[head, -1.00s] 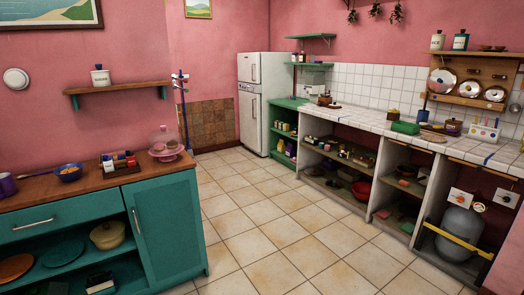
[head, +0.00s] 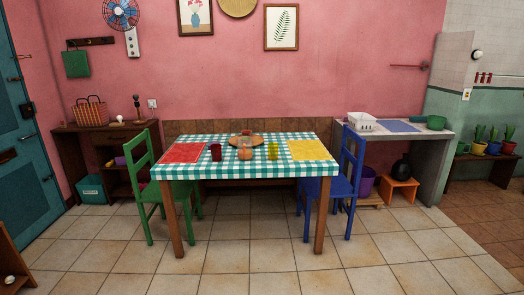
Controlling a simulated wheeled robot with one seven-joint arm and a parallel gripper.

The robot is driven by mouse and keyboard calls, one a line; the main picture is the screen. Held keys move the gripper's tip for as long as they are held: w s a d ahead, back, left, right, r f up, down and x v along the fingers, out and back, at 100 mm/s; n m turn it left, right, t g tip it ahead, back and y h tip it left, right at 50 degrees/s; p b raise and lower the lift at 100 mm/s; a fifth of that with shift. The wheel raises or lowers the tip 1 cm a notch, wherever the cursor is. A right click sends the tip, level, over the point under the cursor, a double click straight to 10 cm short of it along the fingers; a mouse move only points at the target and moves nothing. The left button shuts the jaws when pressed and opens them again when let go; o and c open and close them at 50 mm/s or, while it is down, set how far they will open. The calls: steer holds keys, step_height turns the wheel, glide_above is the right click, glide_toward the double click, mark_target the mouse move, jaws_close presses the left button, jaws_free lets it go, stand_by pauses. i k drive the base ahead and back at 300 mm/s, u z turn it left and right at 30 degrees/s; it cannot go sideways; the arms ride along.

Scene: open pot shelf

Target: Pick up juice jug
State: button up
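A dining table with a green-and-white checked cloth (head: 200,171) stands in the middle of the head view. On it, near the centre, is an orange, see-through vessel (head: 245,152) that looks like the juice jug, though it is too small to be sure. A dark red cup (head: 215,152) stands to its left and a yellow cup (head: 272,151) to its right. A round wooden board (head: 262,140) lies behind it. My gripper is not in view.
A green chair (head: 143,180) stands at the table's left end and a blue chair (head: 344,185) at its right. A wooden sideboard (head: 75,130) is at left, a counter (head: 440,140) at right. The tiled floor (head: 245,268) in front is clear.

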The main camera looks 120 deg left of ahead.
mark_target(244, 143)
steer(key=u, duration=1.55)
steer(key=i, duration=0.1)
steer(key=u, duration=2.35)
